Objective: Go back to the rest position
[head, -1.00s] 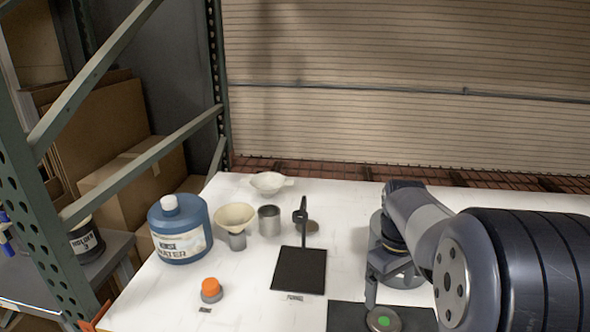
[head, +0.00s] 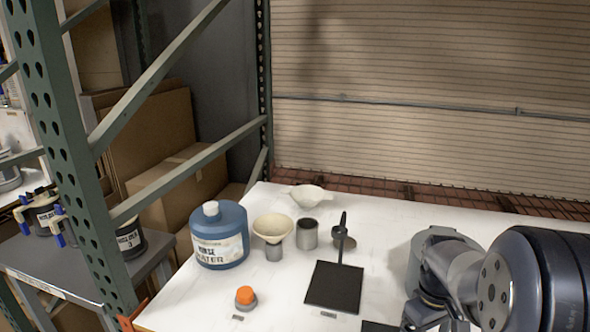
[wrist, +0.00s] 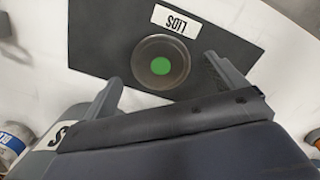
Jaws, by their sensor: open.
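My gripper (wrist: 166,74) is open and empty in the wrist view, its two dark fingers apart. Beyond and between the fingertips, a round grey lid with a green dot (wrist: 160,63) lies on a black mat (wrist: 98,40) labelled LIDS. I cannot tell how high the fingers are above the lid. In the head view my arm fills the lower right, and the fingers are not clearly seen there. A corner of a black mat (head: 378,327) shows at the bottom edge; the lid is out of that view.
On the white table (head: 190,300) stand a blue rinse water jug (head: 219,236), a funnel on a small cup (head: 273,229), a metal cup (head: 307,234), a white bowl (head: 307,195), an orange-topped item (head: 245,296) and a black square mat (head: 334,287). A green rack post (head: 75,150) stands left.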

